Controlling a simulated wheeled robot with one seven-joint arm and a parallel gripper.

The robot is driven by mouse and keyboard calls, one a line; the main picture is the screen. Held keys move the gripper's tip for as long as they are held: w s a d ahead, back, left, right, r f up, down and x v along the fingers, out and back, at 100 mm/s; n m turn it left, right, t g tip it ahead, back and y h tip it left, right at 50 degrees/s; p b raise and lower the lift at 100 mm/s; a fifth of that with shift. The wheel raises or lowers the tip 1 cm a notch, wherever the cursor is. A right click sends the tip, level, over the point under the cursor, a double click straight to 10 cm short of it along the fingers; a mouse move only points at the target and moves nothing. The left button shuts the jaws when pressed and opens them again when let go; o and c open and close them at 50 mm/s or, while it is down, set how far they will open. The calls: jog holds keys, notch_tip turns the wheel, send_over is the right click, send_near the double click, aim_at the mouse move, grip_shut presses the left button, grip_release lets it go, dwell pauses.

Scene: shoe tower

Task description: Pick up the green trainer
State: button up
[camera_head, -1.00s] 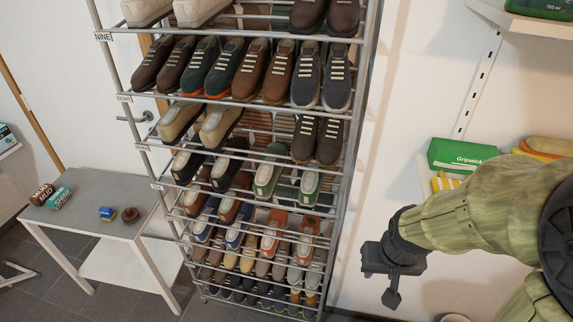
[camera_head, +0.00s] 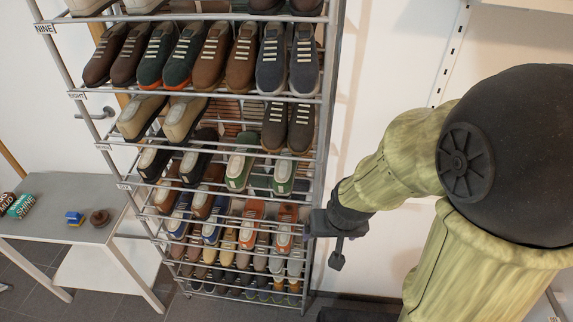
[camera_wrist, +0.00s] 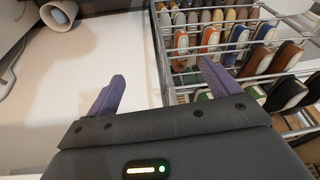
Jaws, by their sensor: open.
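A pair of green trainers with pale toes stands on a middle shelf of the rack: the left one (camera_head: 240,169) and the right one (camera_head: 284,173). A pair of dark green shoes with orange soles (camera_head: 183,57) stands two shelves higher. My gripper (camera_head: 327,243) is just right of the rack, lower than the pale-toed green trainers and apart from them. In the wrist view my gripper (camera_wrist: 162,72) has its two purple fingers spread with nothing between them. A green-edged shoe (camera_wrist: 254,93) shows there beside the right finger, partly hidden by my gripper.
The metal rack (camera_head: 326,100) holds many other shoes close together on bar shelves. A grey side table (camera_head: 60,215) at left bears a blue-and-yellow item (camera_head: 74,218) and boxes. White wall lies right of the rack.

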jog(key=w+a+f+m+t+b, duration=0.1)
jog(key=w+a+f+t+b, duration=0.15)
jog(key=w+a+f, duration=0.35)
jog(key=m+t+h+b, duration=0.1)
jog(key=t+h+b, duration=0.45)
jog(key=t, duration=0.55)
send_near(281, 191)
jog(key=s, duration=0.3)
jog(key=shift+w+a+p, duration=0.2)
jog(key=shift+a+p, duration=0.2)
jog(key=p+x, duration=0.2)
jog(key=x, duration=1)
jog(key=shift+w+p, duration=0.15)
jog(key=shift+p, duration=0.15)
